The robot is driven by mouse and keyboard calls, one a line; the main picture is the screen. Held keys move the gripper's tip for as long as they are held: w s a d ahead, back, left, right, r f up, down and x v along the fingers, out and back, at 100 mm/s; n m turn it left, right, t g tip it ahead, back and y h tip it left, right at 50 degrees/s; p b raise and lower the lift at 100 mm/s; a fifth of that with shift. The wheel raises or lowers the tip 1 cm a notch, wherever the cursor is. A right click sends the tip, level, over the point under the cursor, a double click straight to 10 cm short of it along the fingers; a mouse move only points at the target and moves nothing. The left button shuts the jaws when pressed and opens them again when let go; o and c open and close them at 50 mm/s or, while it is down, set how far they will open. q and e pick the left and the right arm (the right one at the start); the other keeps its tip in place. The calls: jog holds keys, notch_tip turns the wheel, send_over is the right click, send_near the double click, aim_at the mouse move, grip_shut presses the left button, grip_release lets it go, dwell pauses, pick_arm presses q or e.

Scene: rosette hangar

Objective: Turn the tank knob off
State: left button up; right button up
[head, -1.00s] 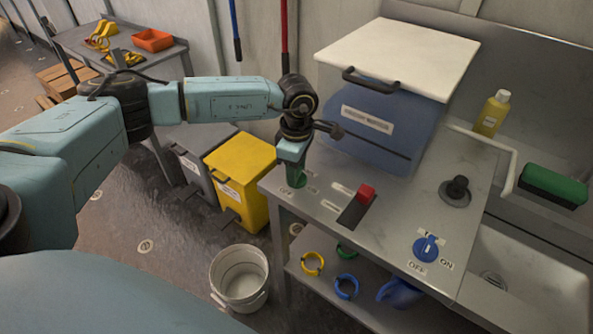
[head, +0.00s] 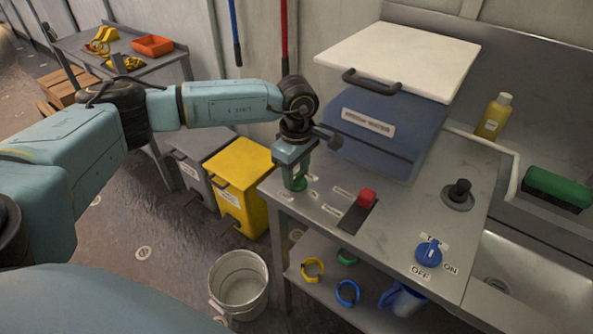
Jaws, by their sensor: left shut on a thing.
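The blue knob (head: 428,251) sits on the steel counter (head: 400,205) near its front right. An OFF label lies in front of it and an ON label to its right. A small label behind it is too small to read surely. I cannot tell clearly which label the knob points to. My left gripper (head: 297,178) points down at the counter's left end, well left of the blue knob. It is shut on a green piece (head: 299,183), low over the counter among small labels. The fingers partly hide this piece. My right gripper is not in view.
A red switch (head: 367,197) and a black knob (head: 458,193) stand on the counter. A blue tank with a white lid (head: 398,60) is behind. A sink (head: 520,285) lies right. Colored rings and a blue jug lie below; a bucket (head: 239,284) stands on the floor.

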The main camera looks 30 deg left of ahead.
aim_at(297, 175)
pick_arm(q)
jog(key=o, duration=1)
notch_tip(297, 175, up, 14)
jog(key=shift+f, duration=0.2)
